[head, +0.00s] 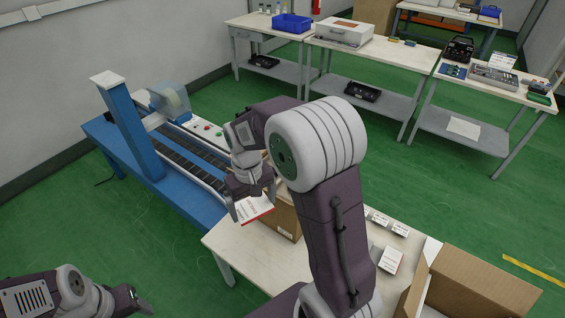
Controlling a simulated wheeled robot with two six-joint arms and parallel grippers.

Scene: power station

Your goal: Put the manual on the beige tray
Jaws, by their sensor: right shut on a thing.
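The manual (256,208) is a thin white booklet with red print and a red edge. My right gripper (249,198) is shut on it and holds it tilted at the left edge of the near table, in front of a cardboard box (286,219). My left gripper (138,302) is low at the bottom left, far from the manual; its jaws are too small and cut off to read. I cannot make out a beige tray; my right arm hides part of the near table.
A blue conveyor (178,190) stands at left. Workbenches (390,58) line the back, with green floor (420,185) between.

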